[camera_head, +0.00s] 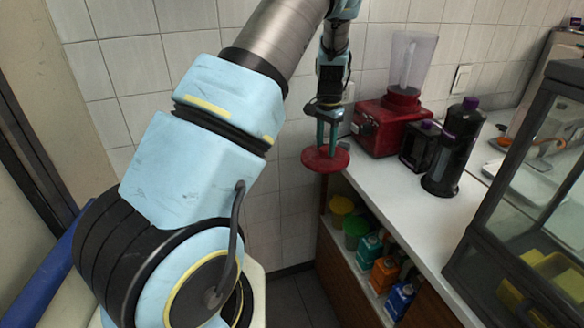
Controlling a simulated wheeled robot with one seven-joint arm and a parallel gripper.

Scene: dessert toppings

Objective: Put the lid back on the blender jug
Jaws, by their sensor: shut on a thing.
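The blender (388,128) has a red base and stands at the back of the white counter against the tiled wall. Its clear jug (410,62) is upright on the base, and no lid shows on its top. My gripper (327,146) points down and is shut on the red round lid (325,158). It holds the lid left of the blender, lower than the jug's top, by the counter's left end. The fingertips meet the lid at its middle, and the exact grip is small in the picture.
A black bottle with a purple cap (456,146) and a black box-like item (420,146) stand right of the blender on the counter (385,190). A glass-sided case (520,200) fills the right. Colored containers (385,272) sit on the shelf below.

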